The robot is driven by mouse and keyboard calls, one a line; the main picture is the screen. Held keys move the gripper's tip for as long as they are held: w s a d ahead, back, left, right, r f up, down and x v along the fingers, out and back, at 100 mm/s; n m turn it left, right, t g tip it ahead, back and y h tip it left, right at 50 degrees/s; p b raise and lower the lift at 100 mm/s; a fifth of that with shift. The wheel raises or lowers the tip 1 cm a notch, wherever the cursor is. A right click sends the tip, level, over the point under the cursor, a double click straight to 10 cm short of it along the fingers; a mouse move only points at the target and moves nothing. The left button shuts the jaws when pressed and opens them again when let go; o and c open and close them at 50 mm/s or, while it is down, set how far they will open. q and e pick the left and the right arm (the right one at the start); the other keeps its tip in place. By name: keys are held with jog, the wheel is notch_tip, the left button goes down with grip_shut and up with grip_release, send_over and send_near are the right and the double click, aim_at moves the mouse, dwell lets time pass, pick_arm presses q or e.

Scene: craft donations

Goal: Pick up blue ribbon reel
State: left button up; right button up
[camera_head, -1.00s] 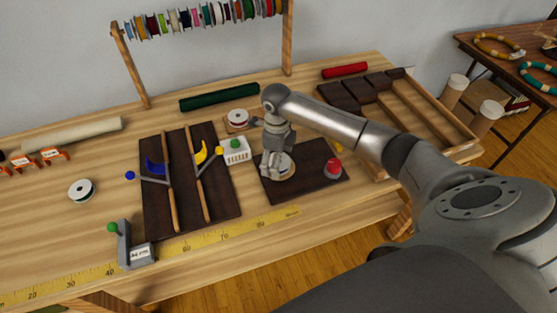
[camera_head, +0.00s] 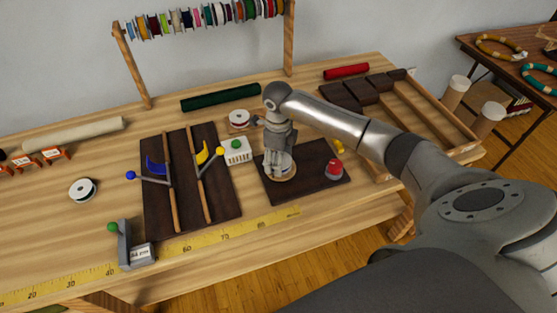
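My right gripper (camera_head: 279,163) points down at a pale, round reel (camera_head: 290,168) on a light wooden disc, on the dark board at the middle of the bench. Its fingers overlap the reel and hide much of it. I cannot tell the ribbon's colour, or whether the fingers hold it. A white reel with red ribbon (camera_head: 238,120) sits behind the pale box. Several coloured reels, some blue, hang on the rack rod (camera_head: 200,18). My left gripper is not in view.
A red button (camera_head: 334,168) stands on the same dark board (camera_head: 318,188). A pale box (camera_head: 236,152) is left of my gripper. A dark panel (camera_head: 190,205) carries blue and yellow levers. A wooden tray (camera_head: 455,135) lies right. Bare bench shows at the left.

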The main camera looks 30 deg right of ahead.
notch_tip(320, 180, up, 2)
jog(key=shift+w+d+r+b, duration=0.1)
jog(key=shift+r+b, duration=0.05)
jog(key=shift+b, duration=0.55)
jog(key=s+a+r+b, duration=0.3)
jog(key=s+a+r, duration=0.5)
jog(key=s+r, duration=0.2)
jog(key=shift+s, duration=0.9)
